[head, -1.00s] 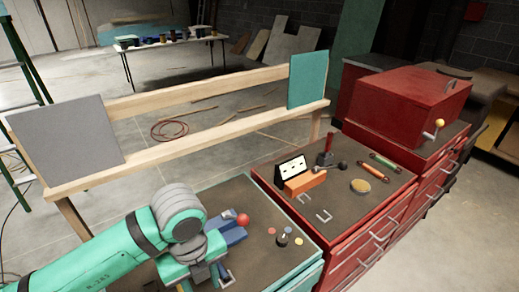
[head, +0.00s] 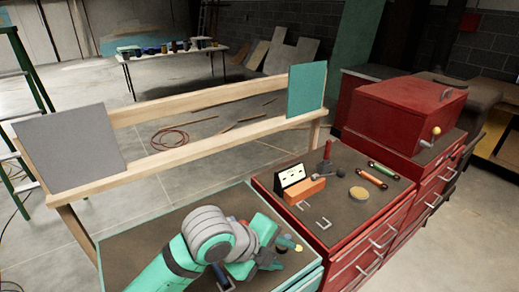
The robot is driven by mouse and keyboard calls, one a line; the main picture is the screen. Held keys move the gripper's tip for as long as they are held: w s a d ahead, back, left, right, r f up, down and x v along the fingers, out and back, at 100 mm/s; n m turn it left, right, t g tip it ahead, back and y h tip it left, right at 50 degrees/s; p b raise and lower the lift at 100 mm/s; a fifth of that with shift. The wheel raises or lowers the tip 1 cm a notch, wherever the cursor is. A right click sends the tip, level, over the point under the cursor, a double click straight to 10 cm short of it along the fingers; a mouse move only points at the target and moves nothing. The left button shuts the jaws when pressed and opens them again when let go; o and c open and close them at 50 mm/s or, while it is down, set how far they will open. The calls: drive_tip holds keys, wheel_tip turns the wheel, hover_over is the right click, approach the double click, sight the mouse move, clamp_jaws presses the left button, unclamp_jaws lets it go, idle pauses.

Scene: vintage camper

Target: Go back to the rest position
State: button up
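My mint-green and grey arm reaches in from the bottom of the head view. My gripper (head: 272,262) is low over the teal-edged worktop (head: 135,250), at its right part. Its dark fingers are small and partly behind the wrist, so I cannot tell whether they are open or shut. I see nothing clearly held. Small coloured pieces, one yellow (head: 298,248), lie close beside the fingers. A red ball (head: 243,223) and a blue item behind it are mostly hidden by my arm.
A red cabinet (head: 345,235) at right bears an orange block (head: 305,190), a black-and-white panel (head: 291,175), a round tan disc (head: 359,193) and several tools. A red chest (head: 410,110) stands behind it. A wooden frame (head: 200,150) stands behind the worktop. The worktop's left part is clear.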

drive_tip(key=w+d+r+n+t+h, duration=0.65)
drive_tip(key=d+r+n+t, duration=0.2)
drive_tip(key=d+r, duration=0.2)
drive_tip(key=s+a+f+n+t+y, duration=0.2)
drive_tip(key=s+a+f+n+y, duration=0.15)
drive_tip(key=f+n, duration=0.35)
drive_tip(key=s+a+f+n+t+y, duration=0.2)
drive_tip(key=s+f+n+y, duration=0.2)
drive_tip(key=f+n, duration=0.25)
drive_tip(key=s+a+f+n+t+y, duration=0.1)
drive_tip(key=s+a+f+n+y, duration=0.25)
drive_tip(key=f+n, duration=0.35)
drive_tip(key=s+a+f, duration=0.2)
drive_tip(key=s+f, duration=0.1)
drive_tip(key=s, duration=0.5)
drive_tip(key=s+a+f+m+g+y, duration=0.1)
drive_tip(key=s+a+f, duration=0.1)
drive_tip(key=s, duration=0.7)
drive_tip(key=s+a+f+g+y, duration=0.1)
drive_tip(key=s+f, duration=0.3)
drive_tip(key=s, duration=0.4)
drive_tip(key=shift+s+a+f+m, duration=0.15)
drive_tip(key=shift+s+a+m, duration=0.2)
drive_tip(key=shift+a, duration=0.5)
